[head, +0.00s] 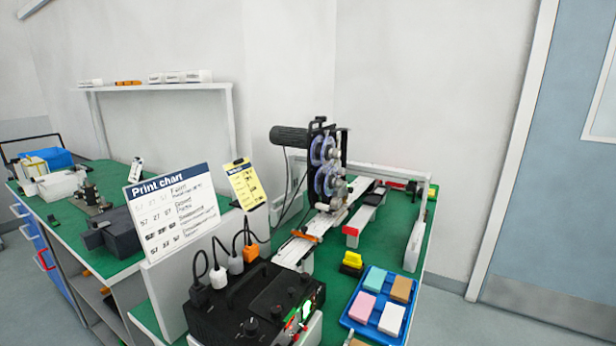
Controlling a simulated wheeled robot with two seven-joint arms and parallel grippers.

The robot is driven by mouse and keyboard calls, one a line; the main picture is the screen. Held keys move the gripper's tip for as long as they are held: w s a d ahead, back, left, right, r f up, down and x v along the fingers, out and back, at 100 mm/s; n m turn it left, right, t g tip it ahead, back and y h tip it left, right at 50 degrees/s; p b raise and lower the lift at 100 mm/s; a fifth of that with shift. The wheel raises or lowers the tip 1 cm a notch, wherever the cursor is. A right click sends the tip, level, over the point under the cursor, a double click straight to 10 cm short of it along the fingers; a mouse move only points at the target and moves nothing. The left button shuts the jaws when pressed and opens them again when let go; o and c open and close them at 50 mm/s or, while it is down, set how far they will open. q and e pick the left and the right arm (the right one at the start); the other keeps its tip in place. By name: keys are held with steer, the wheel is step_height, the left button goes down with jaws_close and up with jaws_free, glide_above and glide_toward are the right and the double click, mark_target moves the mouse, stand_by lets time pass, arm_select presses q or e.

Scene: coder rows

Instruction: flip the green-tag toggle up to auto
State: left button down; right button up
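Small green marks (307,308) and red marks show on that panel. The toggle itself is too small to make out, so I cannot tell its position. Neither of my grippers is in view.
A print chart (172,212) and a yellow card (245,184) stand behind the box. A blue tray (361,330) with coloured blocks and a yellow-black block (352,262) lie to the right.

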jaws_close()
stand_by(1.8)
